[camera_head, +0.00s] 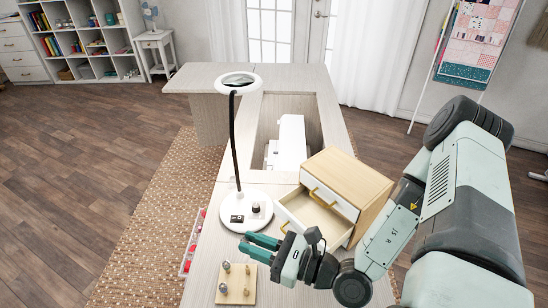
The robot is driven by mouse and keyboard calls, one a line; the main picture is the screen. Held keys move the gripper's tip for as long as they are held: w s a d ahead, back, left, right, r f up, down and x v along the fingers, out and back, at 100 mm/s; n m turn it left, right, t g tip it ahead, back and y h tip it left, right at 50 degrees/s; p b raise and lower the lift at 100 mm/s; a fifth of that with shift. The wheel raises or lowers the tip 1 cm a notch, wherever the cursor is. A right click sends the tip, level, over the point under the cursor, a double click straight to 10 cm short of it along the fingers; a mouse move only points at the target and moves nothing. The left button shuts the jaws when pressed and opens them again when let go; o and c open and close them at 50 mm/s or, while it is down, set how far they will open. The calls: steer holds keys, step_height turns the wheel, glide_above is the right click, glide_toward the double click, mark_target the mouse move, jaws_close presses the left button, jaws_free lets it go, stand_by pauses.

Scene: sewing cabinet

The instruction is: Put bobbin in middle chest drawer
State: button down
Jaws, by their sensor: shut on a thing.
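The small wooden chest (357,180) stands on the cabinet top, right of the lamp. Its upper drawer front (331,199) is white with a yellow handle and is shut. The drawer below it (311,213), which looks like the middle one, is pulled out; the visible part of its inside looks empty. My gripper (246,246) has its teal fingers pointing left, in front of the open drawer and above the cabinet top near the wooden spool board. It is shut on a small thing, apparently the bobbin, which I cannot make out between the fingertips. The chest's lowest part is hidden.
A wooden board (235,296) with several small spools on pegs lies near my gripper. A lamp (252,211) with small items on its white base stands behind-left. A white sewing machine (291,143) sits in the cabinet recess. A red-and-white tray (189,253) hangs at the left edge.

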steer(key=w+d+r+m+t+h, duration=0.2)
steer(key=w+d+r+t, duration=0.1)
steer(key=w+d+r, duration=1.15)
steer(key=w+d+r+m+t+h, duration=0.1)
steer(key=w+r+m+t+h, duration=0.2)
steer(key=r, duration=0.8)
steer(key=w+d+r+m+t+h, duration=0.1)
steer(key=w+r+m+t+h, duration=0.2)
steer(key=r, duration=0.8)
steer(key=shift+d+m+t+h, duration=0.4)
steer(key=shift+m+t+h, duration=0.75)
steer(key=shift+h, duration=0.75)
steer(key=shift+w, duration=0.1)
